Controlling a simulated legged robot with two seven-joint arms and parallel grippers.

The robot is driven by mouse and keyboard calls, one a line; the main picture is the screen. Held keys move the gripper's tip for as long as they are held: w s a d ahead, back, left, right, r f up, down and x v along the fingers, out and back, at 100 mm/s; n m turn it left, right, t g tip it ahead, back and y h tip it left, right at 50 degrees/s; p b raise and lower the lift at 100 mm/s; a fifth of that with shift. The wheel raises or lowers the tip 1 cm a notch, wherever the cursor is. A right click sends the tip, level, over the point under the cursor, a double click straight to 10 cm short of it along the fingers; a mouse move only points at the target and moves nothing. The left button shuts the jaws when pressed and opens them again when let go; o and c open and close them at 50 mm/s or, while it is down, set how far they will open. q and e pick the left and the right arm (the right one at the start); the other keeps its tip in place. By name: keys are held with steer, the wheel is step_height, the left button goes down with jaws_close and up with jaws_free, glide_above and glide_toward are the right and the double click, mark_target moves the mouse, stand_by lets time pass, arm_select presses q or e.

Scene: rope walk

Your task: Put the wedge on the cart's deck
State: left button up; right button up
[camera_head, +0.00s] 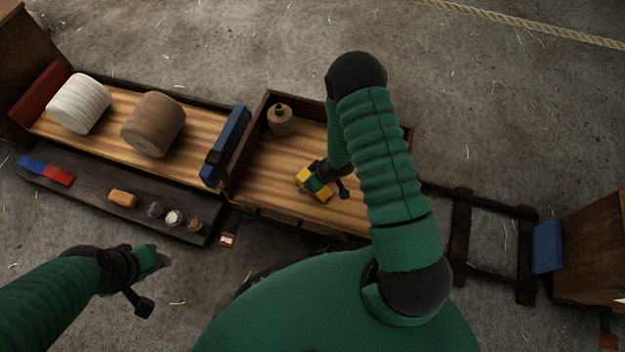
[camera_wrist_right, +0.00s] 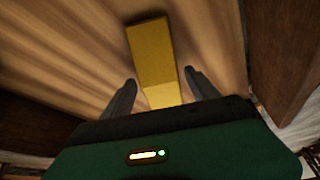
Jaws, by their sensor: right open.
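A yellow wedge (camera_head: 303,177) lies on the cart's plank deck (camera_head: 262,172) in the head view. My right gripper (camera_head: 317,184) is just over it and hides its middle. In the right wrist view the wedge (camera_wrist_right: 153,52) lies flat on the wood, its near end between the two fingers of my right gripper (camera_wrist_right: 160,80). The fingers are spread, with a gap on each side of the wedge. My left gripper (camera_head: 152,272) is at the lower left, over the floor, apart from everything; its opening is not clear.
A brown jug (camera_head: 281,121) stands at the deck's back corner. Left of a blue bar (camera_head: 226,146) is a bed with a white spool (camera_head: 79,103) and a brown spool (camera_head: 153,124). A dark shelf (camera_head: 95,190) in front holds small items. A ladder-like frame (camera_head: 490,240) lies right.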

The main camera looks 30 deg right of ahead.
steer(key=s+r+m+h+p, duration=0.1)
steer(key=s+r+p, duration=0.15)
steer(key=r, duration=0.85)
steer(key=s+r+h+p, duration=0.1)
steer(key=r+p, duration=0.2)
steer(key=r, duration=0.8)
steer(key=s+a+r+m, duration=0.1)
steer(key=s+a+r, duration=0.2)
steer(key=r, duration=0.2)
steer(key=s+a+r+m+g, duration=0.1)
steer(key=s+a+r, duration=0.2)
steer(key=r, duration=0.2)
steer(key=shift+s+a+r+m+g+y, duration=0.2)
steer(key=shift+s+a+m+g+y, duration=0.1)
steer(key=shift+s, duration=0.1)
steer(key=w+r+p+v, duration=0.1)
steer(key=w+p+v, duration=0.2)
steer(key=p+v, duration=1.3)
steer(key=w+p+v, duration=0.4)
steer(key=p+v, duration=1.3)
steer(key=p, duration=0.1)
steer(key=shift+w+r, duration=0.2)
steer(key=shift+r, duration=0.2)
